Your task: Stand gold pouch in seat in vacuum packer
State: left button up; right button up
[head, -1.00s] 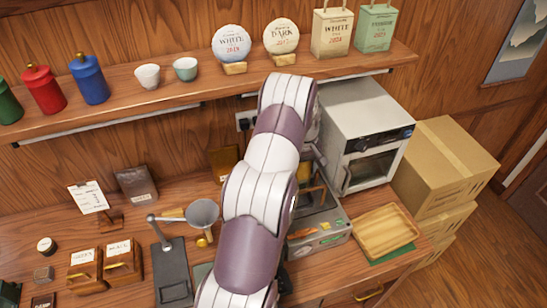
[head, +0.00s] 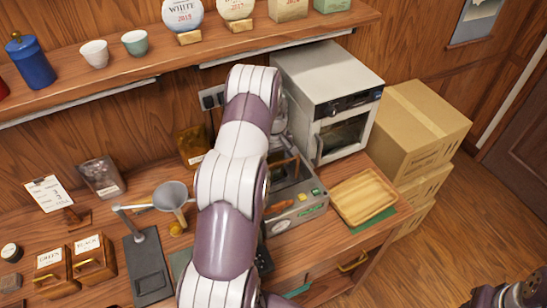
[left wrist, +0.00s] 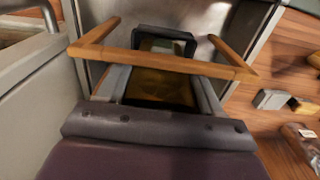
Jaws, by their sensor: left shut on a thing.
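My left gripper (left wrist: 158,88) is shut on the gold pouch (left wrist: 160,82), whose brown-gold face shows between the grey fingers in the left wrist view. A wooden bar frame (left wrist: 165,62) crosses in front of the pouch, and a dark-rimmed piece (left wrist: 165,38) shows beyond it. In the head view the grey vacuum packer (head: 298,212) stands on the counter behind my left arm. The arm hides my left fingers and most of the pouch there. Whether the pouch touches the seat cannot be told. My right gripper's fingers are not seen.
A white oven (head: 325,85) stands behind the packer, with a wooden tray (head: 364,194) to its right. A funnel stand (head: 150,265), a dark pouch (head: 101,177) and an amber packet (head: 192,146) are to the left. The shelf (head: 120,88) overhangs the counter.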

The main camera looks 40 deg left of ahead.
pick_arm(q)
jog(key=shift+s+a, duration=0.1)
jog(key=shift+a, duration=0.15)
jog(key=shift+d+f, duration=0.15)
jog(key=shift+d, duration=0.1)
jog(key=o, duration=1.1)
